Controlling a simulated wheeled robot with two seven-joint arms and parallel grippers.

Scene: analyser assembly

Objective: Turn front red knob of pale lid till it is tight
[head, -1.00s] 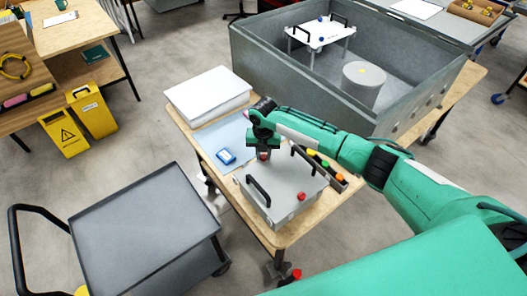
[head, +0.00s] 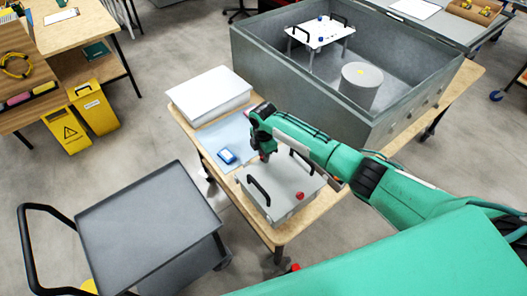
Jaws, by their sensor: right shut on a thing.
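The pale lid (head: 277,199) is a light grey box top with two black handles, on the near end of the wooden table. One red knob (head: 300,196) stands clear near the lid's right near corner. My right gripper (head: 264,154) points down at the lid's far edge. It is shut on another red knob (head: 264,158), of which only a little red shows below the fingers. The gripper hides most of that knob, so its seating cannot be told. My left gripper is not in view.
A blue-and-white block (head: 227,156) lies on a pale blue sheet left of the lid. A white stack (head: 210,95) sits behind it. A large grey open tank (head: 300,75) stands at the back right. A dark cart (head: 148,220) is at the left.

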